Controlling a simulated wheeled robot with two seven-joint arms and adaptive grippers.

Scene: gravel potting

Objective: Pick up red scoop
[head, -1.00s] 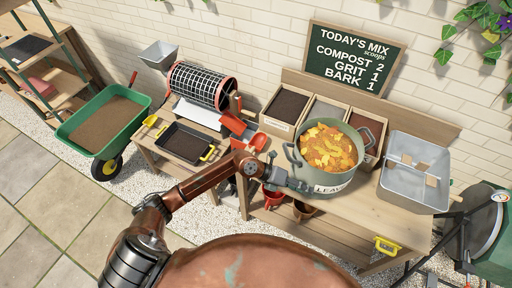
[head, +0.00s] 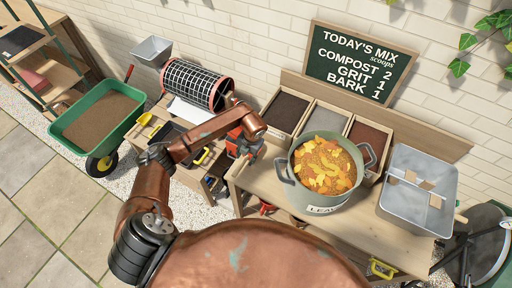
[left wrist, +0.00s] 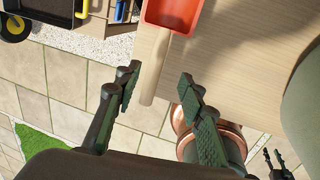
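The red scoop (left wrist: 173,14) lies on the wooden bench top. Its pale wooden handle (left wrist: 154,68) points toward my left gripper (left wrist: 158,80) and sticks out over the bench edge. The left gripper is open, with one finger on each side of the handle and visible gaps to both. In the head view the left gripper (head: 250,147) is at the bench's left end, where it and the arm cover much of the scoop. A dark, partly cut-off shape at the lower right of the left wrist view looks like my right gripper (left wrist: 276,165); its opening is unclear.
A large pot of leaves (head: 324,168) stands right of the gripper. Behind are bins of compost (head: 285,110), grit and bark, and a grey tub (head: 417,190) stands at the right. Left are a drum sieve (head: 197,84) and a green wheelbarrow (head: 98,118).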

